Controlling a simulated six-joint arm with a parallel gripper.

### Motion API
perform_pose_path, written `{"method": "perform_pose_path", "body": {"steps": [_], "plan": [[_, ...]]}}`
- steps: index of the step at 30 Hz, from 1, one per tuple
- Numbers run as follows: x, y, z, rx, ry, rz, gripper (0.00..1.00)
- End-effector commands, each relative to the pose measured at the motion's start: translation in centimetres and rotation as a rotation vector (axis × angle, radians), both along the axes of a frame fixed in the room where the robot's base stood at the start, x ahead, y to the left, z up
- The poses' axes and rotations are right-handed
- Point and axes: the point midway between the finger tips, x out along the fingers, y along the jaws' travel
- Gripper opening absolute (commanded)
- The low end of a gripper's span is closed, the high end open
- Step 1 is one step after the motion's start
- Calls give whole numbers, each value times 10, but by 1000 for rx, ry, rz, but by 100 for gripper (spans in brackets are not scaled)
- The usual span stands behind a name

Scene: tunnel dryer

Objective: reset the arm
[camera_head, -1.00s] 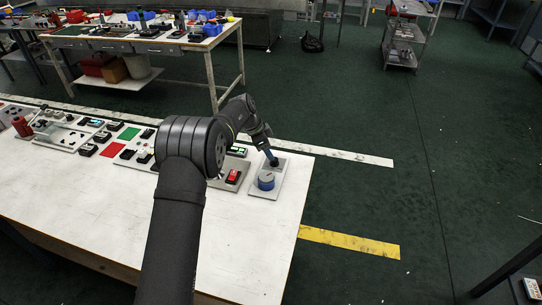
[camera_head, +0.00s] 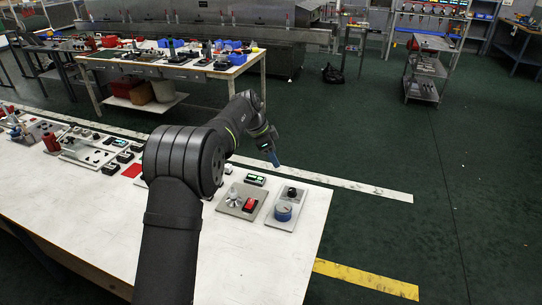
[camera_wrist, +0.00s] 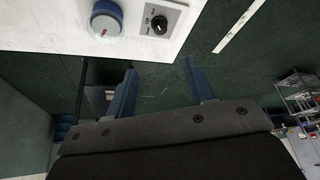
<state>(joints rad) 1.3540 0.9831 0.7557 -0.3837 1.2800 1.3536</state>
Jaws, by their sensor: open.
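My gripper (camera_head: 273,158) is at the end of my black arm, raised above the back right part of the white table (camera_head: 120,225). In the wrist view my gripper (camera_wrist: 158,80) shows two blue fingers standing well apart with nothing between them. It is clear of a grey panel with a blue round knob (camera_head: 283,211) and a small black dial (camera_head: 291,192). The blue knob (camera_wrist: 106,20) and the black dial (camera_wrist: 159,24) also show at the top of the wrist view.
A plate with a red rocker switch (camera_head: 249,205) and a grey knob (camera_head: 234,198) sits left of the blue knob. More devices line the table's back edge at left. A second workbench (camera_head: 150,66) and a shelf cart (camera_head: 424,78) stand behind.

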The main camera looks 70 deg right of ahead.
Motion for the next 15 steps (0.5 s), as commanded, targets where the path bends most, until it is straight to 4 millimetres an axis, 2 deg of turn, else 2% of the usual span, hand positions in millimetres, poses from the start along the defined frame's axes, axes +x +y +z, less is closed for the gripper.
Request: {"method": "perform_pose_path", "body": {"steps": [7, 15], "plan": [[-5, -3, -15, 3, 1, -1, 49], [-22, -13, -62, 3, 1, -1, 49]]}}
